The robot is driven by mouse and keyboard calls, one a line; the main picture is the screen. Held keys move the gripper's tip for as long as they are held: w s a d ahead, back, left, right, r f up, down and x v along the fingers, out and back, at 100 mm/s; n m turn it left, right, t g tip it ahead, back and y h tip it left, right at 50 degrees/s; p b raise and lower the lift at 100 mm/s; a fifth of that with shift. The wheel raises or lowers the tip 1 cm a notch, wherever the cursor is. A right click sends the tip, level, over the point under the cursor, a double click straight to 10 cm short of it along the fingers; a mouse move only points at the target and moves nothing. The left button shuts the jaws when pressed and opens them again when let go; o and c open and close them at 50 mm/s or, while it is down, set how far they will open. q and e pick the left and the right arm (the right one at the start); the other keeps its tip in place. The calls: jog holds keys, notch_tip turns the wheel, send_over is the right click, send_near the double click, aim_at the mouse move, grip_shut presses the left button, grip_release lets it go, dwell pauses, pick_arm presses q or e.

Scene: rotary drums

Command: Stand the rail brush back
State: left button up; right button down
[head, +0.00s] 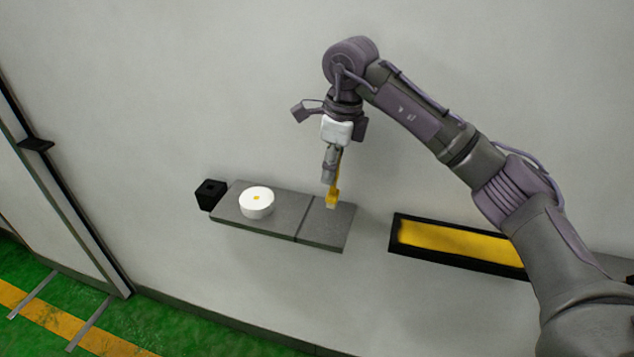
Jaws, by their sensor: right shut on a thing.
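My right gripper (331,172) reaches down from above and is shut on a small yellow piece (333,195), which looks like the rail brush. The yellow piece hangs upright, with its lower end at or just above the right part of a grey wall shelf (272,228). I cannot tell whether it touches the shelf. The gripper's fingers hide its upper part. My left gripper is out of view.
A white round drum (257,207) with a yellow centre sits on the shelf's left part. A black block (210,194) is at the shelf's left end. A black-framed yellow panel (460,246) is on the wall at right. The floor (95,325) is green with a yellow stripe.

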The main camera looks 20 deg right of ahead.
jog(key=f, duration=0.2)
jog(key=w+a+f+p, duration=0.1)
jog(key=a+f+p, duration=0.1)
jog(key=f, duration=0.1)
jog(key=shift+w+a+f, duration=0.15)
jog(key=shift+a+f, duration=0.05)
jog(key=shift+f, duration=0.2)
jog(key=shift+f, duration=0.1)
jog(key=c, duration=0.9)
grip_release()
jog(key=shift+c, duration=0.2)
